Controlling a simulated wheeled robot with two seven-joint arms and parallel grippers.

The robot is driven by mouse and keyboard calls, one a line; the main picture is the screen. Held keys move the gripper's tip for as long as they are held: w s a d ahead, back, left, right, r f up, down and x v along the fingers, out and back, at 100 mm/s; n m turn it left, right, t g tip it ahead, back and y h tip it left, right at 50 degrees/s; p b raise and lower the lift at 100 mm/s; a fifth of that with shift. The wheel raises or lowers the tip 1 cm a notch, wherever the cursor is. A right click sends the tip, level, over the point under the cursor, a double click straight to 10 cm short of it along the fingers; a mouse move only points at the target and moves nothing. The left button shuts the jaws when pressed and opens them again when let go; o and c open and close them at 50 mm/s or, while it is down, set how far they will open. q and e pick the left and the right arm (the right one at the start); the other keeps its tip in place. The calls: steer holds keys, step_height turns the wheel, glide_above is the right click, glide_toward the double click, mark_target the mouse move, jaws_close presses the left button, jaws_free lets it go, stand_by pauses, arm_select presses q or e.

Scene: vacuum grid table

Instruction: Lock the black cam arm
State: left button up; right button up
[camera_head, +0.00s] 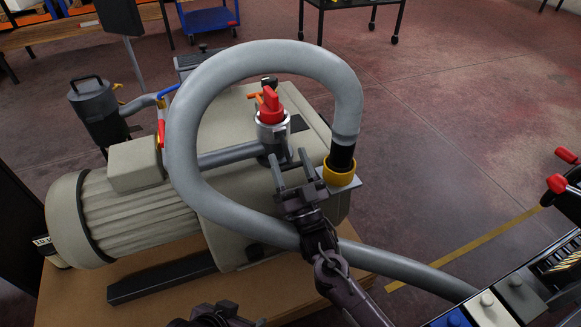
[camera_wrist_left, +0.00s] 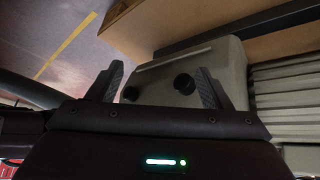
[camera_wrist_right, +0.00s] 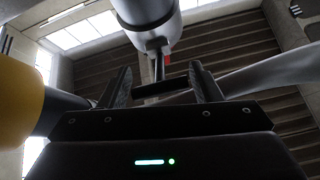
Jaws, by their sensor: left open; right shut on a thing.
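In the right wrist view, the black cam arm (camera_wrist_right: 159,68) hangs below a grey cylindrical fitting (camera_wrist_right: 158,30) and ends in a crossbar between the fingertips. My right gripper (camera_wrist_right: 162,86) is shut on this crossbar, with one finger at each end. In the head view, my right gripper (camera_head: 291,168) is just below the metal coupling (camera_head: 272,128) with the red handle (camera_head: 270,103); the arm is hard to make out there. My left gripper (camera_wrist_left: 160,86) is open and empty in the left wrist view, facing the pump's beige housing. Its fingers are hidden in the head view.
A thick grey hose (camera_head: 181,130) loops over the pump and around my right gripper. Its black end enters a yellow collar (camera_head: 340,173) close to the right of the gripper. The ribbed motor (camera_head: 135,213) lies left. A tool-filled cart (camera_head: 515,292) stands at the lower right.

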mark_target(286, 150)
arm_select(q)
steer(key=shift+w+d+r, duration=0.15)
steer(key=shift+w, duration=0.05)
steer(key=shift+c, duration=0.4)
